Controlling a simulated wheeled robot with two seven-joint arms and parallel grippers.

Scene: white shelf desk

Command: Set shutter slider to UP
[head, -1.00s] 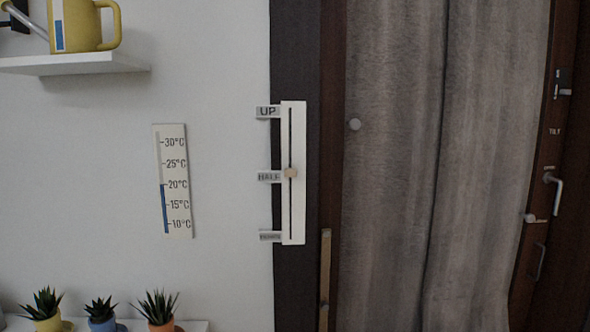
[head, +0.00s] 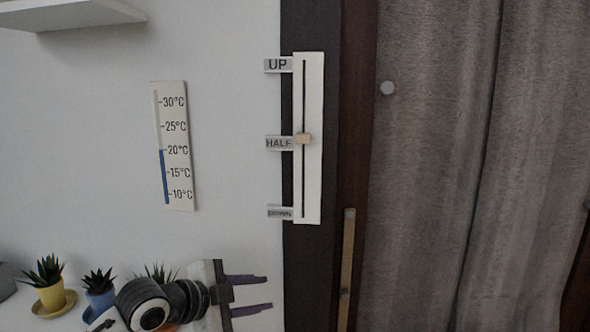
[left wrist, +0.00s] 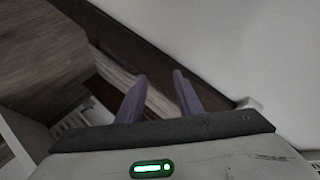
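The shutter slider is a white vertical plate (head: 313,180) with a dark slot, fixed on a dark strip of the wall. Its small beige knob (head: 303,139) sits level with the HALF label (head: 279,143). The UP label (head: 278,65) is near the top, and a third, hard-to-read label (head: 280,212) is near the bottom. My left gripper (head: 268,294) is below the slider, apart from it, its two purple fingers pointing right with a gap between them. In the left wrist view the open fingers (left wrist: 160,95) hold nothing. My right gripper is not in view.
A thermometer (head: 175,146) hangs on the wall left of the slider. Potted plants (head: 47,285) stand at the lower left, beside my left arm. A white shelf (head: 75,14) is at the upper left. Grey curtains (head: 430,170) hang on the right. The wall around the thermometer is clear.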

